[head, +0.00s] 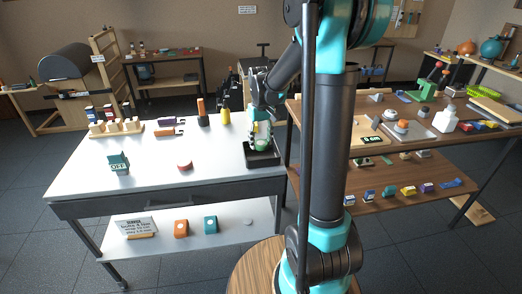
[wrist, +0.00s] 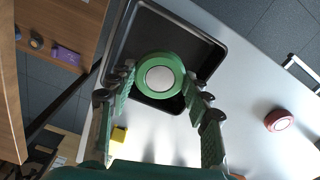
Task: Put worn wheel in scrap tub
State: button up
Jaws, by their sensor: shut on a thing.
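A green wheel (wrist: 160,60) with a pale hub sits between the fingers of my gripper (wrist: 160,82) in the wrist view. My gripper (head: 260,138) is shut on it. The black scrap tub (head: 263,158) stands at the right end of the pale table in the head view. In the wrist view the tub (wrist: 207,39) lies behind the wheel, which overlaps its near part. I cannot tell how high the wheel is above the tub floor. The visible part of the tub looks empty.
A red wheel (head: 185,165) lies on the pale table (head: 215,170), left of the tub. A green block marked OFF (head: 119,163) stands farther left. A yellow-green bottle (head: 225,117) stands behind the tub. A wooden workbench (head: 385,150) with several parts stands to the right.

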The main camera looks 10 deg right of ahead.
aim_at(261, 156)
jog(key=shift+f, duration=2.25)
jog(key=o, duration=1.2)
jog(key=shift+f, duration=0.1)
jog(key=shift+c, duration=0.2)
notch_tip(261, 156, up, 12)
jog(key=shift+s, duration=0.1)
jog(key=s+d+f+m+t, duration=0.1)
jog(key=s+d+f+t, duration=0.1)
jog(key=s+f, duration=0.4)
jog(key=s+d+f+m+t, duration=0.2)
jog(key=s+f, duration=0.5)
jog(key=s, duration=0.9)
jog(key=shift+w, duration=0.1)
